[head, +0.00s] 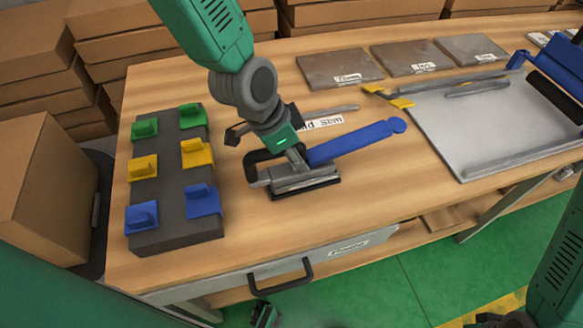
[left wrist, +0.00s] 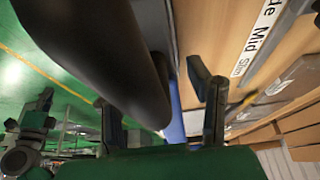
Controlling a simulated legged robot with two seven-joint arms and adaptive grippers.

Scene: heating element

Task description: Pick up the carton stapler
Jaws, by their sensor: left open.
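The carton stapler (head: 308,178) lies on the wooden table, with a grey metal body, a black curved handle and a long blue lever pointing right. My left gripper (head: 266,150) is open over the stapler, close to its black handle and the near end of the blue lever. In the left wrist view the thick black handle (left wrist: 95,50) fills the upper left, and part of the blue lever (left wrist: 175,122) shows between the open fingers (left wrist: 160,115). Contact is unclear. My right gripper (head: 500,319) is partly cut off at the bottom right, away from the table; its jaws are unclear.
A dark rack (head: 172,205) with green, yellow and blue holders stands left of the stapler. Flat brown pads (head: 340,68) lie behind. A grey metal plate (head: 490,120) with yellow and blue-handled parts lies to the right. A drawer (head: 330,260) is below the front edge.

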